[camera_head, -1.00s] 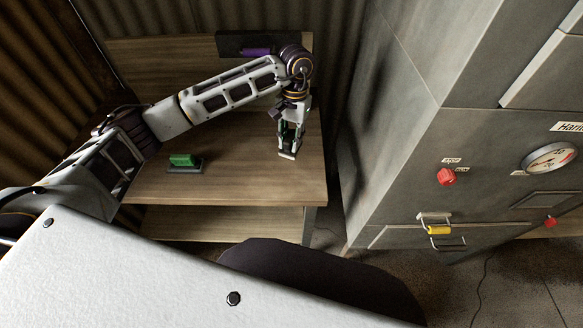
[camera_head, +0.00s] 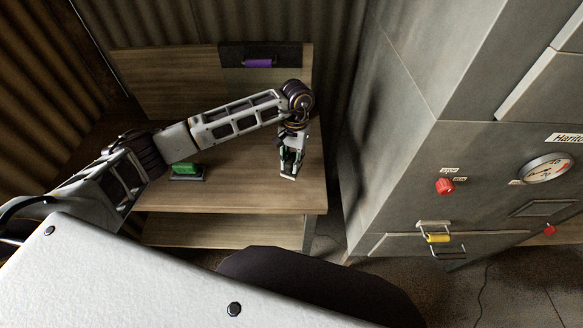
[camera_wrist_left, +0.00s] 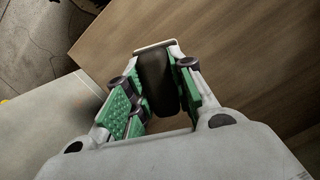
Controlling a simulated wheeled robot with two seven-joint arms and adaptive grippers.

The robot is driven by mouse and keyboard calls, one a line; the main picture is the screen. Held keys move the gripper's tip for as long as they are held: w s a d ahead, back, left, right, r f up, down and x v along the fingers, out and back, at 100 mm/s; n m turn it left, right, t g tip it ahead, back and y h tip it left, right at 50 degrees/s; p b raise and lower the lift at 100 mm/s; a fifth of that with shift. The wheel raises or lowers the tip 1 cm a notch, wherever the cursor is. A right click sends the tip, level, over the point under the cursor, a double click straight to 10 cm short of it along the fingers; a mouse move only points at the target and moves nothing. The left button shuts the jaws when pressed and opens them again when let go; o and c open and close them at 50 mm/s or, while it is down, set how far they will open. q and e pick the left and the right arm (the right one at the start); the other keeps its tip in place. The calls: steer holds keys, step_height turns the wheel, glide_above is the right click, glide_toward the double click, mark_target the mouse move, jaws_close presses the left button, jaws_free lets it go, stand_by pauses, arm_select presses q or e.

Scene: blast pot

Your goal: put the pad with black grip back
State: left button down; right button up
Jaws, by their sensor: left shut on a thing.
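My left gripper (camera_head: 290,164) is over the right part of the wooden bench (camera_head: 245,190). In the left wrist view, its green-padded fingers (camera_wrist_left: 155,100) are shut on a rounded black grip (camera_wrist_left: 157,78). A pale edge (camera_wrist_left: 155,46) shows beyond the grip; the rest of the pad is hidden. I cannot tell whether the pad touches the bench. My right gripper is in neither view.
A purple grip (camera_head: 258,62) sits on a dark panel (camera_head: 287,55) at the back. A grey cabinet (camera_head: 400,150) stands at right.

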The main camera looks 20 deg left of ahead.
arm_select(q)
steer(key=shift+f, duration=0.1)
steer(key=shift+f+p, duration=0.4)
steer(key=shift+f, duration=1.35)
steer(key=shift+f, duration=0.1)
steer(key=c, duration=1.2)
jaws_free()
